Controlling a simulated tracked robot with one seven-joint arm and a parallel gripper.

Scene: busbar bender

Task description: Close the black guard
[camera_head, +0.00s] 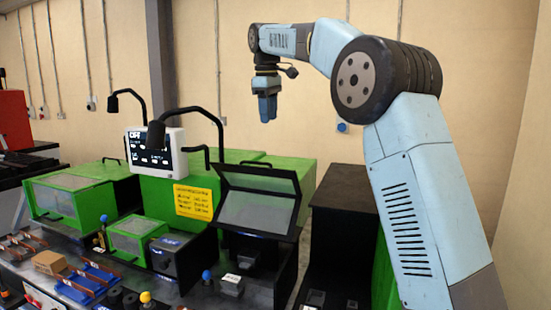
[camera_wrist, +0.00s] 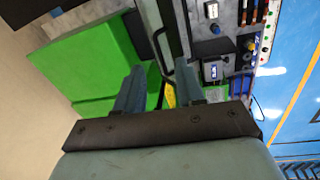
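The black guard (camera_head: 258,198) is a black-framed, see-through panel on the machine at the middle bottom of the head view. It stands raised and tilted, with the black housing (camera_head: 262,262) open beneath it. In the wrist view, a grey panel with a dark edge at the top, probably the guard (camera_wrist: 162,32), lies beyond the fingertips. My gripper (camera_head: 267,118) hangs fingers down, well above the guard and apart from it. In the wrist view my gripper (camera_wrist: 159,76) has its two fingers apart with nothing held between them.
Left of the guard are a control screen (camera_head: 156,152), a yellow sign (camera_head: 193,202) and two black bent lamps. Green machines with clear covers (camera_head: 70,194) stand further left. Copper bars and blue trays (camera_head: 85,284) lie at lower left. The air around my gripper is clear.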

